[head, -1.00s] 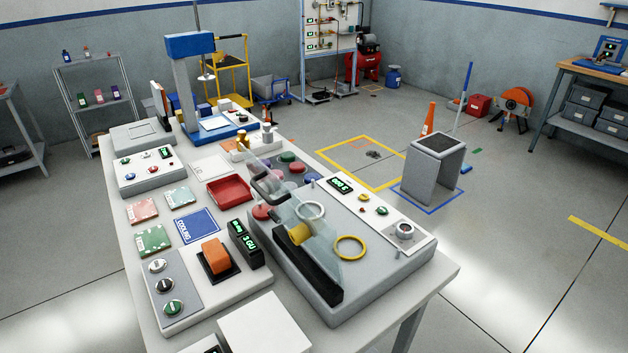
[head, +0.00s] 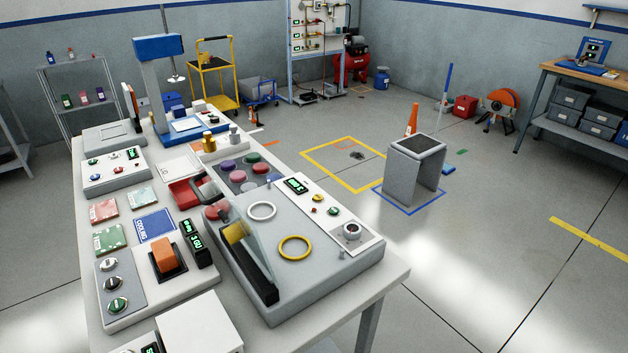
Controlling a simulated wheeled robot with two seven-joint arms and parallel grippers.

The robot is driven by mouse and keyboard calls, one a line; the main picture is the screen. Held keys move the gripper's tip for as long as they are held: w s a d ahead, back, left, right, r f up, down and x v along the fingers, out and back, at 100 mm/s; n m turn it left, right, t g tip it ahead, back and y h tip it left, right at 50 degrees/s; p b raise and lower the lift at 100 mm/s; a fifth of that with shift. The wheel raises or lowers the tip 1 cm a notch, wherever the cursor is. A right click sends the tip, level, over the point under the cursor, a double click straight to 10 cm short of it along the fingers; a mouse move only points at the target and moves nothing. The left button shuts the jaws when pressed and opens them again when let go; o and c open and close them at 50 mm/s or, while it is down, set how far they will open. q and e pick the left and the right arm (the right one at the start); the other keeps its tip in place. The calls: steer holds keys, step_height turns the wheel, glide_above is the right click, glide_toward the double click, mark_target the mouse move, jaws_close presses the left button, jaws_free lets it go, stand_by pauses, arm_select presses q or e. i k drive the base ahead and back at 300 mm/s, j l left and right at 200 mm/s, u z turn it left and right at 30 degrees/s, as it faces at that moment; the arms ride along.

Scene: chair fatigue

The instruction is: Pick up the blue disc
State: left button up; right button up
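Several coloured discs lie in two rows on a dark grey plate on the bench, in the middle of the head view. The blue disc (head: 272,179) appears to be at the near right of this group, beside a red disc (head: 261,168). A green disc (head: 253,158) lies behind the red one. A purple disc (head: 228,166) and a pink disc (head: 238,176) lie in the left row. The discs are small, so their exact shades are hard to tell. Neither of my grippers shows in the head view.
A grey machine (head: 325,262) with a clear tilted guard, a white ring (head: 262,211) and a yellow ring (head: 294,247) stands in front of the discs. A red tray (head: 186,194) is to their left. A blue press (head: 158,47) stands behind. Floor to the right is mostly open.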

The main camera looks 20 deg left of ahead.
mark_target(275, 177)
steer(key=i+l+z, duration=0.35)
steer(key=i+l, duration=0.15)
steer(key=i+l+z, duration=0.35)
steer(key=i, duration=0.25)
steer(key=i+l+u, duration=0.1)
steer(key=i+u, duration=0.2)
steer(key=i+l+u, duration=0.3)
steer(key=i, duration=0.15)
steer(key=i+u, duration=0.15)
steer(key=u, duration=0.3)
steer(key=i+u, duration=0.15)
steer(key=u, duration=0.25)
steer(key=i+u, duration=0.15)
steer(key=u, duration=0.3)
steer(key=i+l+u, duration=0.15)
steer(key=u, duration=0.25)
steer(key=i+l+u, duration=0.1)
steer(key=u, duration=0.35)
